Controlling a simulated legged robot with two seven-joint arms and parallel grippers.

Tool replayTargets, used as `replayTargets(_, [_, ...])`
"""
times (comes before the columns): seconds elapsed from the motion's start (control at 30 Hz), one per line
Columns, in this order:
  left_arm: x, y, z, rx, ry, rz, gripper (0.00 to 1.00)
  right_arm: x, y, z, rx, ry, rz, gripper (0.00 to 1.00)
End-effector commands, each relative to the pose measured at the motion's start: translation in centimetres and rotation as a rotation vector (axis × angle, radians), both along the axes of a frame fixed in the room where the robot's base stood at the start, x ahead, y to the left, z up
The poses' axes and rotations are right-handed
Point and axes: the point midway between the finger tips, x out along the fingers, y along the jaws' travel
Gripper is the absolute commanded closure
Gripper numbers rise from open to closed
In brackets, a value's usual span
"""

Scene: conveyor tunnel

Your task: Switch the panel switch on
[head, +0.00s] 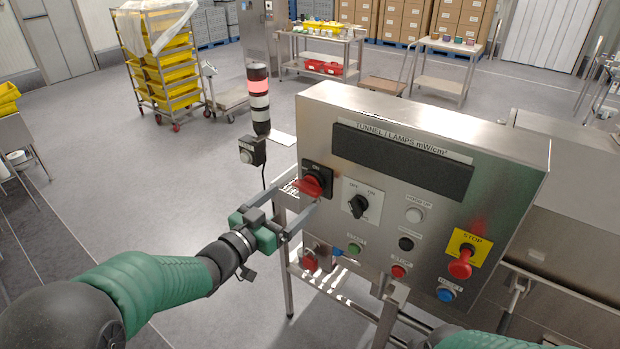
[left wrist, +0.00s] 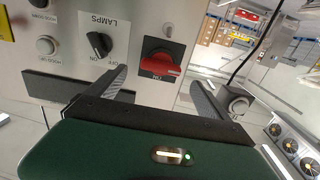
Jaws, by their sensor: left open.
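The steel control panel (head: 320,110) stands in front of me. Its red rotary switch (head: 312,184) sits on a black plate at the panel's left edge, marked ON above the handle. My left gripper (head: 300,200) is open, its fingers reaching toward this switch. In the left wrist view the red handle (left wrist: 160,66) lies across the picture between the two open fingertips (left wrist: 160,78); I cannot tell whether they touch it. A black lamps selector (head: 358,206), marked OFF and ON, is just right of it. My right gripper is out of view; only part of its arm shows.
Green (head: 354,249) and red (head: 399,271) buttons, a red stop button (head: 460,264) on yellow and a blue button (head: 446,295) are on the same panel. A signal tower (head: 259,100) with a lit red lamp stands behind its left edge. Open floor lies left.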

Motion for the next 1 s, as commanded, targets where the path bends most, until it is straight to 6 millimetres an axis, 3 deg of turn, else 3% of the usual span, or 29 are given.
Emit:
replayTargets(0.03, [1.0,-0.9,0.5,0.000,0.001,-0.003,0.09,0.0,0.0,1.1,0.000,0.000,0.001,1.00])
replayTargets(0.3, [5.5,-4.5,0.4,0.002,0.000,-0.001,0.09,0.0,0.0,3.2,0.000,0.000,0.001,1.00])
replayTargets(0.67, [6.4,-5.1,0.0,0.002,0.000,0.000,0.09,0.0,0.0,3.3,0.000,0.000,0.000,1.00])
replayTargets(1.0, [6.3,-4.9,0.0,0.001,0.000,0.000,0.51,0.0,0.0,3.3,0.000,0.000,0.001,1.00])
